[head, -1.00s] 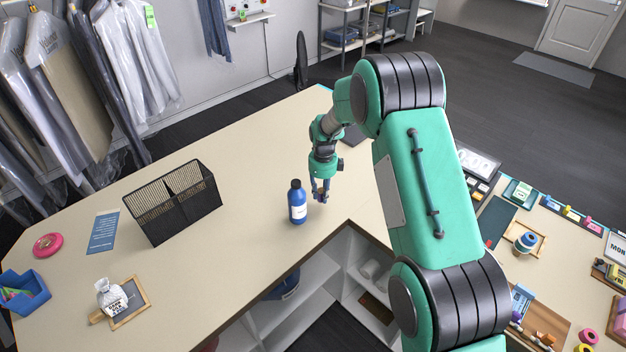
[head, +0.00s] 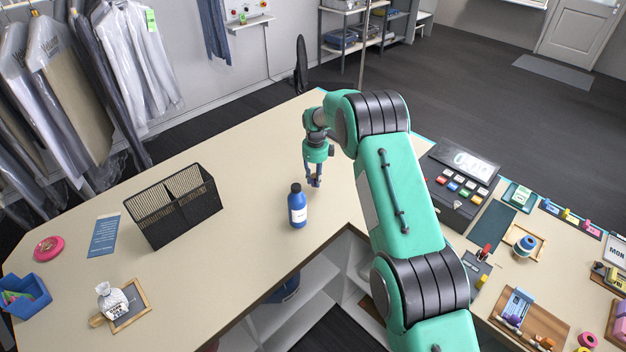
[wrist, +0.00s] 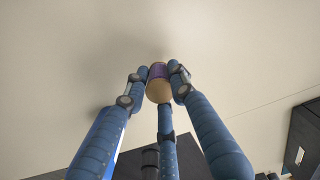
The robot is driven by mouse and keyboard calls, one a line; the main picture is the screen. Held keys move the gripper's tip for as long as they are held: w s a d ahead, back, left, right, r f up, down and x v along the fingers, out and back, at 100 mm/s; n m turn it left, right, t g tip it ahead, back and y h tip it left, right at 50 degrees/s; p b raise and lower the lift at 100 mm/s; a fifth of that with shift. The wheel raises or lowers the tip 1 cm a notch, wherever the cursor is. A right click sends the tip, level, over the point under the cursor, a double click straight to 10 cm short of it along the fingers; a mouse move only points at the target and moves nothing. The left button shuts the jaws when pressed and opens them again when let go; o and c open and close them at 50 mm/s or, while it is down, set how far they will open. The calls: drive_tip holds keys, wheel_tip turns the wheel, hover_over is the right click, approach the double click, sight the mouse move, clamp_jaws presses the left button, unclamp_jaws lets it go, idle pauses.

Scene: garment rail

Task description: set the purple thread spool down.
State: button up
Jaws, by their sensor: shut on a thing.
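The purple thread spool (wrist: 158,75) shows purple thread and a tan end in the wrist view. My gripper (wrist: 159,82) is shut on it, with blue fingers around its sides. In the head view my gripper (head: 314,183) is over the beige counter (head: 240,180), just behind and to the right of a blue bottle (head: 297,207). The spool is small and mostly hidden by the fingers there. I cannot tell whether it touches the counter.
The blue bottle stands upright close to my gripper. A black mesh file holder (head: 178,205) stands farther left. The counter behind my gripper is clear. A cash register (head: 458,190) and a tape dish (head: 524,244) are at right.

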sight(313, 179)
drive_tip(key=shift+w+a+f, duration=0.1)
drive_tip(key=shift+w+a, duration=0.1)
drive_tip(key=shift+w, duration=0.7)
drive_tip(key=shift+w+a+f, duration=0.1)
drive_tip(key=shift+w+a, duration=0.1)
drive_tip(key=shift+w, duration=0.7)
drive_tip(key=shift+f+p, duration=0.3)
drive_tip(key=shift+f, duration=1.45)
drive_tip(key=shift+f, duration=0.1)
drive_tip(key=o, duration=0.9)
wheel_tip(313, 179, up, 12)
drive_tip(key=shift+r+b, duration=0.15)
drive_tip(key=shift+b, duration=0.25)
